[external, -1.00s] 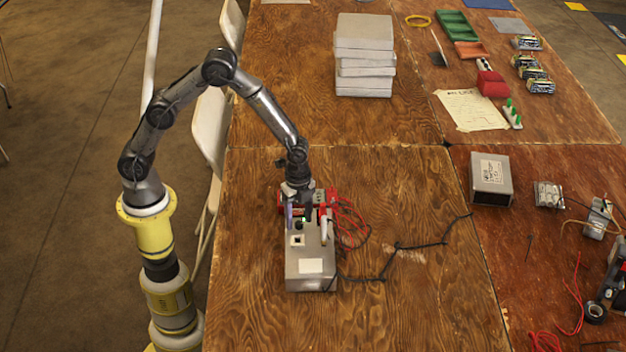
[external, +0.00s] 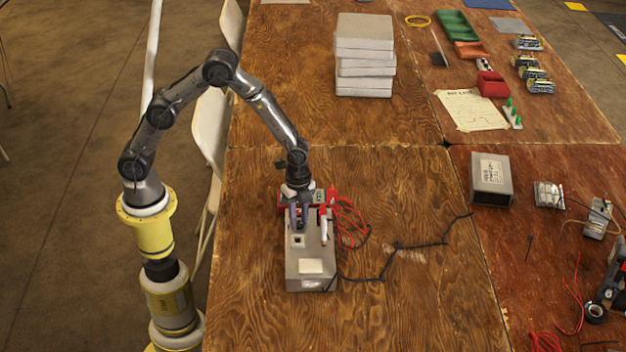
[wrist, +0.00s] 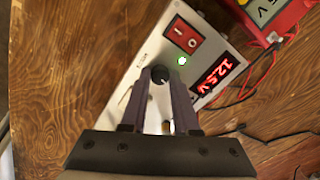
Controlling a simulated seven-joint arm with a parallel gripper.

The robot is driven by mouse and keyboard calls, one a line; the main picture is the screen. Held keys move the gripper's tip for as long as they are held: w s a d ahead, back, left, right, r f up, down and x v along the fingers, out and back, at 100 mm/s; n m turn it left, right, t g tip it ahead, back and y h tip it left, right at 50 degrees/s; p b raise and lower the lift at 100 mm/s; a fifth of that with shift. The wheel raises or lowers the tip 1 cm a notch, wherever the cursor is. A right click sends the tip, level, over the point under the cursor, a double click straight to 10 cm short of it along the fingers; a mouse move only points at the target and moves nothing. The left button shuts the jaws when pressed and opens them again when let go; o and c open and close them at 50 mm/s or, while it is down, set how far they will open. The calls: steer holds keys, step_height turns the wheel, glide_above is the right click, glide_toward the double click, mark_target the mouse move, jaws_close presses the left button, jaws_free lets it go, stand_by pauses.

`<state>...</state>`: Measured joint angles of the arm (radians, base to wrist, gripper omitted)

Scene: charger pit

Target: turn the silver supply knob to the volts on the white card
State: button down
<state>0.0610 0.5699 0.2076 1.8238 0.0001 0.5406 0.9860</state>
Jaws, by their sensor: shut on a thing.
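The silver supply box (external: 312,281) sits on the wooden table in front of my arm. In the wrist view its knob (wrist: 160,84) looks dark, with a pale mark on top. My gripper (external: 299,223) points down over the box. The wrist view shows both fingers (wrist: 161,76) closed against the knob's sides. The red lit display (wrist: 218,75) seems to read 12.5 V. A green light (wrist: 182,60) is on near the knob. A white card (external: 311,266) lies on the box's near end; its writing is too small to read.
A red rocker switch (wrist: 185,35) is on the box. Red leads (external: 348,222) and a black cable (external: 430,244) run to the right. The table's left and near parts are clear.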

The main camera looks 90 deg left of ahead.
steer(key=shift+n, duration=0.3)
steer(key=n, duration=0.3)
steer(key=shift+n, duration=0.4)
steer(key=n, duration=0.8)
steer(key=shift+n, duration=0.4)
steer(key=n, duration=0.4)
steer(key=shift+r, duration=0.1)
steer(key=shift+n, duration=0.4)
steer(key=c, duration=0.7)
jaws_free()
steer(key=shift+o, duration=0.2)
